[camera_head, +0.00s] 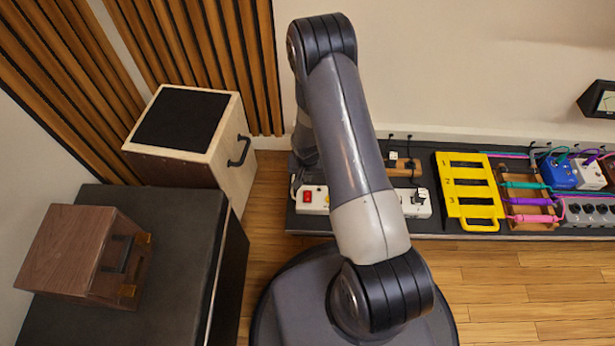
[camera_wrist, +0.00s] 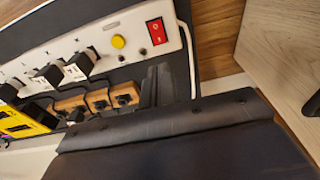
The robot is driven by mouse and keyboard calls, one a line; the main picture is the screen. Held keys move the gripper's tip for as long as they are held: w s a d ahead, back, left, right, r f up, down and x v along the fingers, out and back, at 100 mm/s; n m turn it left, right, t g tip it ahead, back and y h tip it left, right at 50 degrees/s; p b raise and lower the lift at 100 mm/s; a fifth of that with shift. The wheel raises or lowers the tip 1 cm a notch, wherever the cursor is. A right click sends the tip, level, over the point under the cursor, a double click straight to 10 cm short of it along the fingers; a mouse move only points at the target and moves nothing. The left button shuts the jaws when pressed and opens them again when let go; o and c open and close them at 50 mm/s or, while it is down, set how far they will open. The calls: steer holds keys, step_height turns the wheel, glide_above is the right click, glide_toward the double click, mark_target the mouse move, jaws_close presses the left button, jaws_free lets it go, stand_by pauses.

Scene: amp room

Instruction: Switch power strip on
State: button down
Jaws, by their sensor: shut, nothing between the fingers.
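The white power strip (camera_head: 324,207) lies on a dark board along the wall, its middle covered by my arm. Its red rocker switch (camera_head: 307,196) is at the left end. In the wrist view, the strip (camera_wrist: 92,35) runs across the top, with the red switch (camera_wrist: 157,31) near its right end and a round yellow button (camera_wrist: 118,42) to the left of it. I cannot tell which way the rocker is tipped. My gripper (camera_wrist: 158,78) shows as dark fingers, shut and empty, below the switch in the picture and apart from it. The head view hides it behind my arm.
A yellow rack (camera_head: 468,190) and colored cable gear stand to the right. A wooden cajon (camera_head: 236,165) and a dark cabinet (camera_head: 185,245) stand left. Bare floor (camera_head: 520,290) lies in front.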

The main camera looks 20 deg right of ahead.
mark_target(308, 192)
steer(key=f+b, duration=0.1)
steer(key=f, duration=0.2)
steer(key=f+b, duration=0.1)
steer(key=f, duration=0.2)
steer(key=w+f+b, duration=0.1)
steer(key=f, duration=0.3)
steer(key=shift+d, duration=0.2)
steer(key=shift+w+f, duration=0.15)
steer(key=shift+f, duration=0.3)
steer(key=shift+f+b, duration=0.2)
steer(key=shift+b, duration=0.3)
steer(key=shift+s+a+r+b, duration=0.1)
steer(key=shift+s+r+b, duration=0.05)
steer(key=shift+s+b, duration=0.15)
steer(key=shift+s+a+r+b, duration=0.1)
steer(key=shift+s+b, duration=0.05)
steer(key=shift+s, duration=0.25)
step_height(308, 192, up, 14)
steer(key=w+p, duration=0.1)
steer(key=p, duration=0.4)
steer(key=shift+w+d+p, duration=0.3)
steer(key=shift+p, duration=0.05)
